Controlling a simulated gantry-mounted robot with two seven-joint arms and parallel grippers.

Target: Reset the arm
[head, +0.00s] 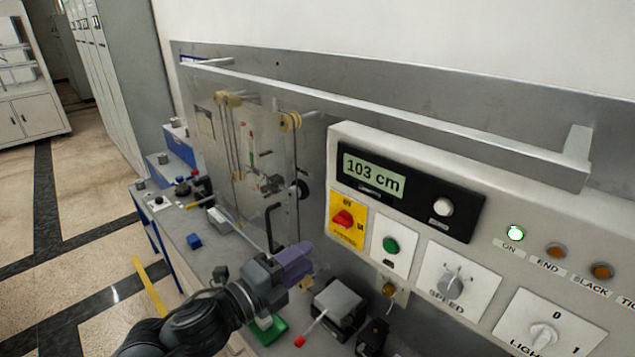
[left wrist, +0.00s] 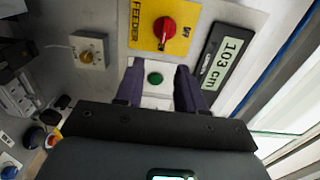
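My left gripper (head: 302,257) reaches in from the bottom of the head view, its purple fingers in front of the control panel (head: 400,140) and a little left of it. In the left wrist view the left gripper (left wrist: 158,76) has its two fingers apart with nothing held between them. The green button (left wrist: 155,79) shows in the gap, beyond the fingertips; it also shows in the head view (head: 391,245). The gripper looks clear of the panel. My right gripper is in neither view.
The panel carries a red switch (head: 344,219) on a yellow plate, a display (head: 373,175) reading 103 cm, a speed knob (head: 452,284) and a lit ON lamp (head: 515,233). A clear guard with rollers (head: 290,122) stands left. A grey block (head: 341,298) sits below the panel.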

